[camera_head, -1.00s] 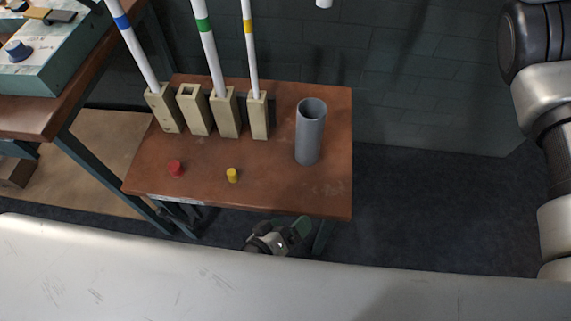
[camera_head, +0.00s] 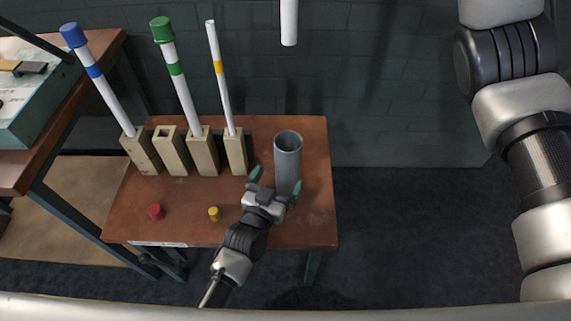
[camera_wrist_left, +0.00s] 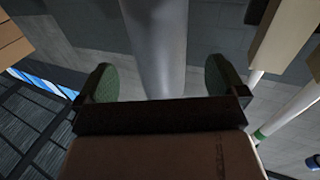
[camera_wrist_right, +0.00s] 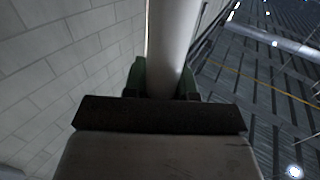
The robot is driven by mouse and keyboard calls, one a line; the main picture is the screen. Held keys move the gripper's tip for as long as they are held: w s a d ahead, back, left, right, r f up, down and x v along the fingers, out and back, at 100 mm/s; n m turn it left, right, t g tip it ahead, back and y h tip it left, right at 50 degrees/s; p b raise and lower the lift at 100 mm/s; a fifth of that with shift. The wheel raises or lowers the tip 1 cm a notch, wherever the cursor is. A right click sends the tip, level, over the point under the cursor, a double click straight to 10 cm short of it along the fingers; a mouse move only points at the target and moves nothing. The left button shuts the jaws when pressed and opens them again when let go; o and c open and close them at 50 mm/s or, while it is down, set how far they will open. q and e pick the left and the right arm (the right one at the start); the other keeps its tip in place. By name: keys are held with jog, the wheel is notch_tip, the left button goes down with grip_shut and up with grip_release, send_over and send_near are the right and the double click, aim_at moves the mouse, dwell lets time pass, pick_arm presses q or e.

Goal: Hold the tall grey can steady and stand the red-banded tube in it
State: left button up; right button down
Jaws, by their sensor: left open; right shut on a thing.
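The tall grey can (camera_head: 288,158) stands upright at the right part of the brown table. My left gripper (camera_head: 275,182) is open at its near side. In the left wrist view the can (camera_wrist_left: 157,45) rises between the two green-padded fingers (camera_wrist_left: 158,82), with gaps on both sides. In the right wrist view my right gripper (camera_wrist_right: 163,82) is shut on a white tube (camera_wrist_right: 174,35). A white tube end (camera_head: 289,22) hangs at the top of the head view, above the can's mouth in the picture. No red band shows; the tube's upper part is out of view.
Several beige holders (camera_head: 205,152) stand left of the can. Three hold tubes with blue (camera_head: 94,71), green (camera_head: 176,68) and yellow (camera_head: 218,67) bands; one holder is empty. A red cap (camera_head: 156,211) and a yellow cap (camera_head: 214,213) lie near the front edge.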

aim_at(288, 162)
pick_arm(q)
jog(key=x, duration=0.6)
jog(key=shift+w+d, duration=0.1)
jog(key=shift+w, duration=0.05)
jog(key=c, duration=1.1)
